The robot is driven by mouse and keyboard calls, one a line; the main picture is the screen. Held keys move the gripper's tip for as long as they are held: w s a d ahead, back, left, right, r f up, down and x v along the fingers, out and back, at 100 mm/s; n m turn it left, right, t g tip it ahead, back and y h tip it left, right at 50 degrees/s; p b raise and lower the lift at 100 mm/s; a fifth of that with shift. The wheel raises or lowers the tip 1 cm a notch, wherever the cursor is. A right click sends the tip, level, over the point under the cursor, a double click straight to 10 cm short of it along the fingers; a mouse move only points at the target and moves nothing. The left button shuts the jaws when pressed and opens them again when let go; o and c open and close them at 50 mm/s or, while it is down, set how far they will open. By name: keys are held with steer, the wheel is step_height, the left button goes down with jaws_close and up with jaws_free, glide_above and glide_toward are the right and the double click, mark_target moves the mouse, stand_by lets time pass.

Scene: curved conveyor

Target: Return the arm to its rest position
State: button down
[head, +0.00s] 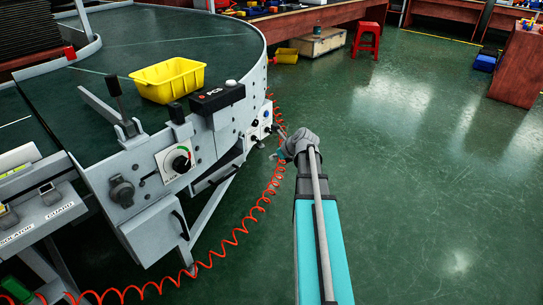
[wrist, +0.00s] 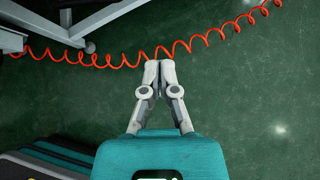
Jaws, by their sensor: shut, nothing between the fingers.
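My gripper (wrist: 160,64) shows in the wrist view with its two grey fingers together and nothing between them. Its fingertips overlap the red coiled hose in the picture; I cannot tell whether they touch it. Below and beyond the fingers is green floor. In the head view my arm reaches forward from the bottom, right of the conveyor, and ends in a grey joint. The gripper is mostly hidden there behind that joint, near the conveyor's side.
The curved conveyor (head: 140,45) fills the left, with a yellow bin (head: 168,79) on it. A red coiled hose (head: 262,204) hangs from its side to the floor. A red stool (head: 367,40) and workbenches stand at the back. The floor (head: 430,180) on the right is clear.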

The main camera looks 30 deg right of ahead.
stand_by(0.7)
steer(key=s+a+f+n+g+p, duration=0.1)
steer(key=s+a+n+g, duration=0.15)
steer(key=a+n, duration=0.65)
steer(key=s+a+f+n+g, duration=0.25)
steer(key=a+n, duration=0.55)
steer(key=a, duration=0.4)
steer(key=s+a+n+g+h+p, duration=0.1)
steer(key=s+a+n+g, duration=0.1)
steer(key=s+a+n, duration=0.5)
steer(key=s+a+n+g+h+p, duration=0.1)
steer(key=s+a+n+g, duration=0.1)
steer(key=a+n, duration=0.5)
step_height(320, 180, up, 39)
steer(key=d+n+p, duration=0.1)
steer(key=p, duration=3.6)
steer(key=shift+d+f+n, duration=0.15)
steer(key=shift+d+n, duration=0.25)
